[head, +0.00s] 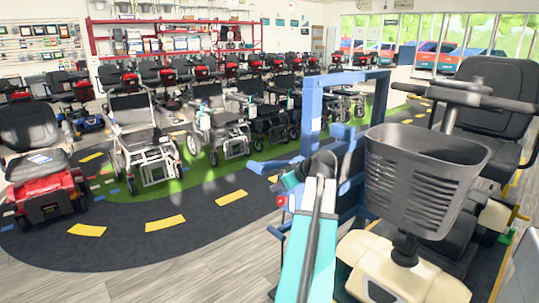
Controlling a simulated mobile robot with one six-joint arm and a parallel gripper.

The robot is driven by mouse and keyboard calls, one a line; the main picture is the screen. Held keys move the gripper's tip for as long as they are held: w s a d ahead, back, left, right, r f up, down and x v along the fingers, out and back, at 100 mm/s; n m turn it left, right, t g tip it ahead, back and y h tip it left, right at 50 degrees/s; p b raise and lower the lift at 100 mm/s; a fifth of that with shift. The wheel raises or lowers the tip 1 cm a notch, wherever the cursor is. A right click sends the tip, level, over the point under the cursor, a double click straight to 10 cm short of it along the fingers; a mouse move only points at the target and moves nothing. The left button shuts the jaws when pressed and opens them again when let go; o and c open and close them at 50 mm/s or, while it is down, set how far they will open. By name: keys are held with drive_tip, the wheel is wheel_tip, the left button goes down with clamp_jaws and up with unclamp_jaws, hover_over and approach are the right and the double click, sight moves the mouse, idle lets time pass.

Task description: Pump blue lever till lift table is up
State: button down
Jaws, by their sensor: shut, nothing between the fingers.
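The blue lever (270,166) sticks out to the left, roughly level, from the foot of a blue upright frame. This blue frame (313,110), with a tall squared handle, seems to belong to the lift table. The table's top is mostly hidden behind my arm and a cream scooter (405,275). My teal and white arm reaches up from the bottom middle.
The scooter's grey basket (425,175) and black seat (498,95) fill the right side, close to my arm. Wheelchairs (140,135) and a red scooter (45,190) stand in rows at the left. The dark track (130,225) with yellow dashes is clear at the front left.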

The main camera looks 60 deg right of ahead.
drive_tip(key=d+g+p, duration=0.1)
wheel_tip(320, 180, up, 21)
drive_tip(key=m+g+y+p, duration=0.1)
drive_tip(key=g+y+p, duration=0.4)
drive_tip(key=p, duration=1.7)
hover_over(268, 163)
drive_tip(key=s+d, duration=0.2)
drive_tip(key=s, duration=0.2)
drive_tip(key=shift+d+r+g+h, duration=0.1)
drive_tip(key=shift+r+g+h, duration=0.1)
drive_tip(key=shift+g+h, duration=0.2)
drive_tip(key=shift+f, duration=0.1)
drive_tip(key=shift+p+x, duration=2.3)
drive_tip(key=shift+x, duration=4.7)
drive_tip(key=shift+s+f, duration=0.1)
